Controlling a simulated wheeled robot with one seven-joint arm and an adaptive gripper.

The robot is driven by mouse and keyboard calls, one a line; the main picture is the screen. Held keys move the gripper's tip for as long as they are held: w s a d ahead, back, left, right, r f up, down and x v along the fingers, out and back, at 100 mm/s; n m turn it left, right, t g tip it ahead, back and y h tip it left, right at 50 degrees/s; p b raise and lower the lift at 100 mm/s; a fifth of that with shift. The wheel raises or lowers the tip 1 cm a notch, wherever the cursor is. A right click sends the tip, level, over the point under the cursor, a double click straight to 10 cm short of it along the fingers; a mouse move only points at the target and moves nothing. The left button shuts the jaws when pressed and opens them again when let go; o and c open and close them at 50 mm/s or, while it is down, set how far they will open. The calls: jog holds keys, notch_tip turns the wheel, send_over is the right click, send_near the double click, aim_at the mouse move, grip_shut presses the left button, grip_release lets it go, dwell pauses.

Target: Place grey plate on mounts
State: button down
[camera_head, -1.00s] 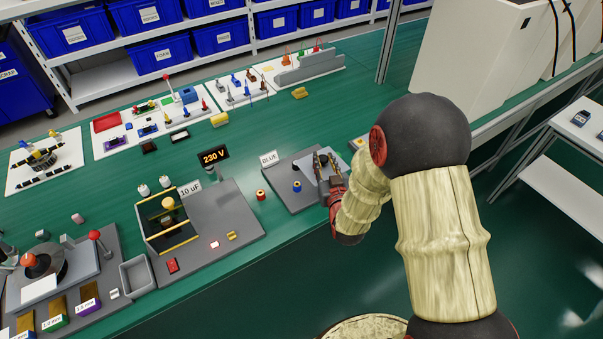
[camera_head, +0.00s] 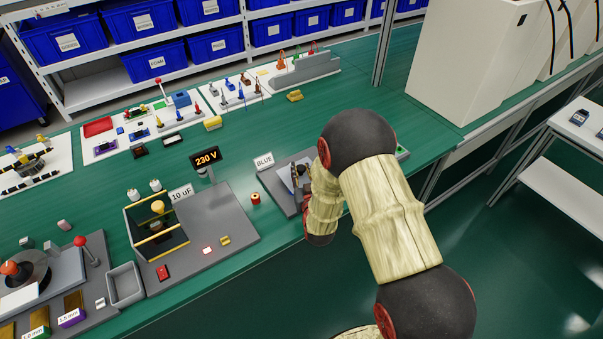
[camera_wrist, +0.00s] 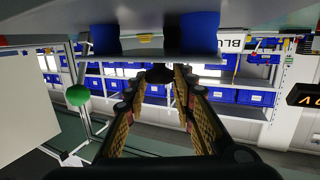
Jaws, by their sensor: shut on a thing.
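My gripper (camera_head: 300,172) is at the grey station by the BLUE sign in the head view. It is shut on a pale grey plate (camera_head: 285,178), mostly hidden by my wrist. In the wrist view, turned upside down, my gripper's fingers (camera_wrist: 158,78) converge on a small dark part below a broad grey surface. Two blue cylinders (camera_wrist: 105,35) (camera_wrist: 198,35), apparently the mounts, stand side by side at that surface. I cannot tell whether the plate touches them.
A red-and-yellow spool (camera_head: 255,198) and the 230 V display (camera_head: 206,160) stand to the left. A white cabinet (camera_head: 480,60) stands at the back right.

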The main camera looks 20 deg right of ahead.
jog(key=c, duration=1.5)
grip_release()
